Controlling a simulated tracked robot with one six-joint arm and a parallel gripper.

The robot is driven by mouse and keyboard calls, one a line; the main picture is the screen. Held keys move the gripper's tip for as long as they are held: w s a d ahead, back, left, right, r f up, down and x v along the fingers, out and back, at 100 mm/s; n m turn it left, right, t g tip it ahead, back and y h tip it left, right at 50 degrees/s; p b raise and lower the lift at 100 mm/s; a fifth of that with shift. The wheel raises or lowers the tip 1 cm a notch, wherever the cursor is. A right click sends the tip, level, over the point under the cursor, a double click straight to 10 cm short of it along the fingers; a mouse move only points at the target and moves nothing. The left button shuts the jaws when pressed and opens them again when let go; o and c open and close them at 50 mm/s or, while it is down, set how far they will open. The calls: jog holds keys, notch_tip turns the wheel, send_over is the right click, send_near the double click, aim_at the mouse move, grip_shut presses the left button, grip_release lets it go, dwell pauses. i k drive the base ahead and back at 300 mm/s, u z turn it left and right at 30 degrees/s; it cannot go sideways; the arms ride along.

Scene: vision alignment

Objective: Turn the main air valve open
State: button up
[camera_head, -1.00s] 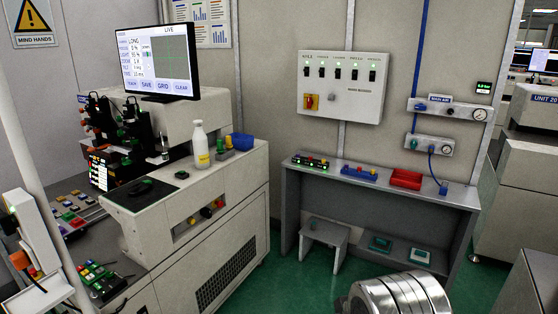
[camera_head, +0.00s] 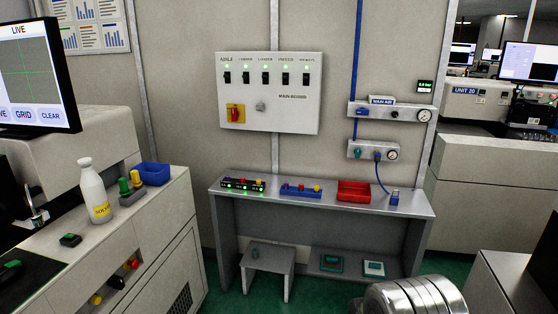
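The main air unit (camera_head: 405,114) is a pale horizontal plate on the back wall, right of the switch panel. It carries a blue "MAIN AIR" label (camera_head: 382,100) and a round gauge (camera_head: 424,115) at its right end. A small blue valve handle (camera_head: 362,112) sits at its left end and looks roughly level; its exact angle is too small to tell. A blue air line runs down the wall to the unit. Silver rounded links of my arm show at the bottom right, well below and apart from the valve. My gripper is not in view.
A grey bench (camera_head: 325,203) stands under the valve with a red tray (camera_head: 354,191) and a blue tray (camera_head: 301,191). A stool (camera_head: 268,262) is beneath it. A lower regulator (camera_head: 373,150) has a gauge and blue hose. A machine with a bottle (camera_head: 94,195) stands left.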

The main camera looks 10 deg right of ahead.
aim_at(362, 110)
jog(key=z, duration=0.35)
jog(key=i, duration=1.05)
jog(key=z, duration=0.3)
